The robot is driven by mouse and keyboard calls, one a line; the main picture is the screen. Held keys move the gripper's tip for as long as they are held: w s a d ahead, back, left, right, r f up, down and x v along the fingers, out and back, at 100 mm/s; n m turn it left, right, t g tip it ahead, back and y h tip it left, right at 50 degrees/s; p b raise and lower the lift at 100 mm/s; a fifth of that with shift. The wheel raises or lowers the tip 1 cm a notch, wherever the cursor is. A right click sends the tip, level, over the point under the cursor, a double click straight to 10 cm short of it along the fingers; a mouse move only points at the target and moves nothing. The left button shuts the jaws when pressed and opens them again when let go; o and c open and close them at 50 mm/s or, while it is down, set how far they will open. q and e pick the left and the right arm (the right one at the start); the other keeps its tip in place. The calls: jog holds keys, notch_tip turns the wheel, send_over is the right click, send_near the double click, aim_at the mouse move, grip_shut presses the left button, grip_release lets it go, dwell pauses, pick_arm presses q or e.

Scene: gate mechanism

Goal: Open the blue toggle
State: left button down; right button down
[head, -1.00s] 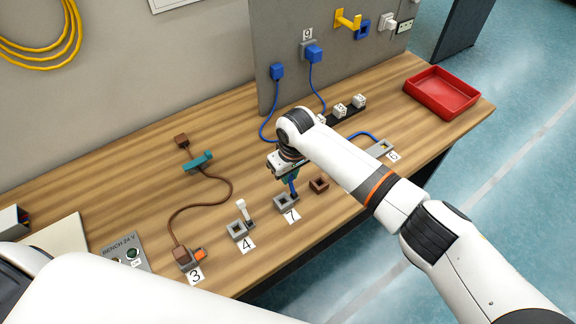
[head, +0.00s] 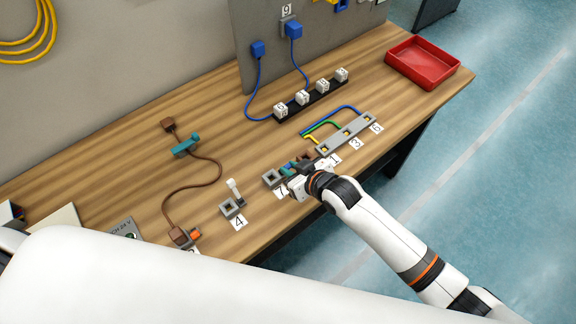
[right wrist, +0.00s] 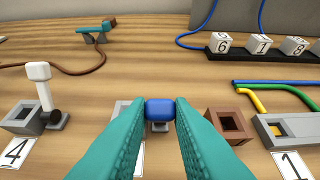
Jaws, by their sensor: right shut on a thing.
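The blue toggle (right wrist: 160,109) sits between the teal fingers of my right gripper (right wrist: 160,112) in the right wrist view, just above a grey mount. The gripper is shut on its blue end. In the head view my right gripper (head: 288,171) is low over the table at the station labelled 7, reaching in from the front edge. The toggle's grey square base (head: 272,179) shows just left of the fingers. The toggle itself is largely hidden there by the gripper. My left gripper is out of view; only my white left arm crosses the foreground.
A white toggle (head: 234,188) on the station labelled 4 stands to the left. A brown square socket (right wrist: 229,126) is close on the right of the fingers. Beyond it lies a grey strip (head: 348,134) with coloured cables. A red tray (head: 430,62) stands at the far right.

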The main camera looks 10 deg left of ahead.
jog(key=shift+s+d+f+t+y+b, duration=0.25)
jog(key=shift+d+f+t+y+b, duration=0.15)
jog(key=shift+t+y+b, duration=0.3)
jog(key=c, duration=1.3)
grip_release()
jog(key=shift+s, duration=0.1)
jog(key=b+v, duration=0.1)
jog(key=v, duration=1.1)
jog(key=shift+b, duration=0.3)
